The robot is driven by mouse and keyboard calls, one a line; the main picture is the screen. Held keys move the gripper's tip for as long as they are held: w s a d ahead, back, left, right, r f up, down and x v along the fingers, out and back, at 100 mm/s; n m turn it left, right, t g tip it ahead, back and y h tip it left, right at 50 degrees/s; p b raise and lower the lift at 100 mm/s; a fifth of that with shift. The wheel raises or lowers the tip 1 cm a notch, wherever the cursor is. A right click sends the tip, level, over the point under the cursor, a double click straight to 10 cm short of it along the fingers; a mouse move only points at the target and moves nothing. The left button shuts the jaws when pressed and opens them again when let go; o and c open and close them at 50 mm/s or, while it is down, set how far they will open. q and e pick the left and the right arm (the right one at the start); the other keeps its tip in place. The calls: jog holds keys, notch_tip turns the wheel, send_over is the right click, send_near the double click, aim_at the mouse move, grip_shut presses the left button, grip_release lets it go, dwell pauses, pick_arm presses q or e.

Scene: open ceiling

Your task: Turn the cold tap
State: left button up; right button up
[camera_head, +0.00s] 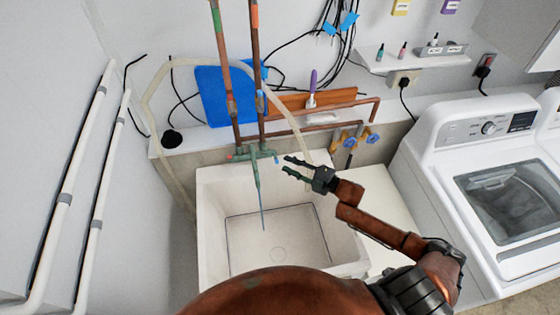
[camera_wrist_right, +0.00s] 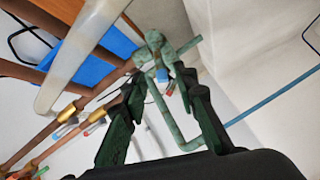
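A green, weathered tap (camera_head: 255,155) stands at the back rim of the sink, below two copper pipes. Its blue-marked cold handle (camera_head: 277,159) is on the right and its red-marked hot handle (camera_head: 230,157) on the left. My right gripper (camera_head: 286,164) is open just right of the blue handle. In the right wrist view, the blue mark (camera_wrist_right: 162,75) shows between the open fingers of the right gripper (camera_wrist_right: 160,82), with a red mark just below it. I cannot tell whether a finger touches the handle. My left gripper is not in view.
The white sink (camera_head: 215,255) lies below the tap, with a thin blue line running down from the spout. A pale hose (camera_head: 285,90) arches past the pipes. Blue-handled wall valves (camera_head: 373,139) sit to the right. A washing machine (camera_head: 480,170) stands at the right.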

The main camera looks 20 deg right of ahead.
jog(key=v, duration=0.5)
jog(key=shift+s+d, duration=0.15)
jog(key=shift+s, duration=0.05)
